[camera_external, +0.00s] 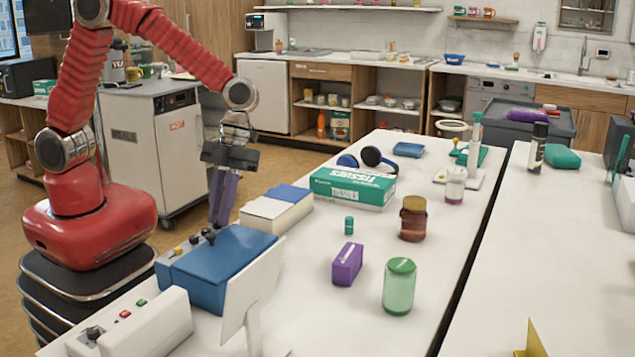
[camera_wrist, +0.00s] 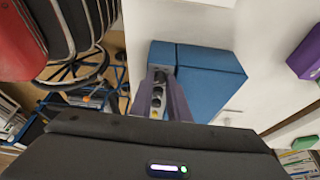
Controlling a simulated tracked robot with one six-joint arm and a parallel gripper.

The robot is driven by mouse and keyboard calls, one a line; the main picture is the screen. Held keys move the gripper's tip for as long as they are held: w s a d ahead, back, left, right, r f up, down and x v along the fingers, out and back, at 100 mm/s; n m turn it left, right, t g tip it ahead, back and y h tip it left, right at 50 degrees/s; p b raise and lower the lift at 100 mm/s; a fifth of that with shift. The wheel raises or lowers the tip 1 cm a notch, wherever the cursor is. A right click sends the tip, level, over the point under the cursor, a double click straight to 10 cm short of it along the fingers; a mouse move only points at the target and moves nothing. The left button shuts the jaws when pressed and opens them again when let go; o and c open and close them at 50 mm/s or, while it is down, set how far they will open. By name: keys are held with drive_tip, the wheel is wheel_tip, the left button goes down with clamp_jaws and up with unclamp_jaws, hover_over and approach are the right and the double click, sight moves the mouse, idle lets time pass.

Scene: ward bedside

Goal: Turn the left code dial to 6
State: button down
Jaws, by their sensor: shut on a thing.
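A blue lockbox (camera_external: 222,262) stands at the near left end of the white table. Its narrow control panel (camera_external: 180,252) faces my arm and carries small dark dials (camera_external: 208,237) and a yellow part. My gripper (camera_external: 214,226) points down, with its purple fingers at the dark dials. In the wrist view the blue box (camera_wrist: 210,70) lies beyond my fingers (camera_wrist: 160,78). They are closed around a dial on the panel, and the panel's other knobs show between them. The fingers partly cover the dials, so I cannot read any number or tell which dial is held.
A white panel (camera_external: 250,290) stands right of the blue box, and a white device with buttons (camera_external: 145,325) stands in front. A cream box with a blue top (camera_external: 275,210) and a tissue box (camera_external: 353,186) stand behind. A purple box (camera_external: 347,264) and jars stand farther right.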

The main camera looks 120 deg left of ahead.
drive_tip(key=shift+w+m, duration=0.1)
drive_tip(key=shift+m, duration=0.4)
drive_tip(key=c, duration=2)
unclamp_jaws()
drive_tip(key=n, duration=0.2)
drive_tip(key=n+t, duration=0.1)
drive_tip(key=n, duration=0.2)
drive_tip(key=shift+s+n+t+y, duration=0.3)
drive_tip(key=shift+n+t, duration=0.1)
drive_tip(key=n, duration=0.2)
drive_tip(key=n+t+y, duration=0.1)
drive_tip(key=n, duration=0.1)
drive_tip(key=n+t, duration=0.1)
drive_tip(key=n, duration=0.1)
drive_tip(key=shift+s+d+n, duration=0.3)
drive_tip(key=shift+s+n, duration=0.05)
drive_tip(key=shift+n, duration=0.05)
drive_tip(key=shift+d+n+t+y, duration=0.15)
drive_tip(key=shift+n+t+y, duration=0.45)
drive_tip(key=shift+n, duration=1)
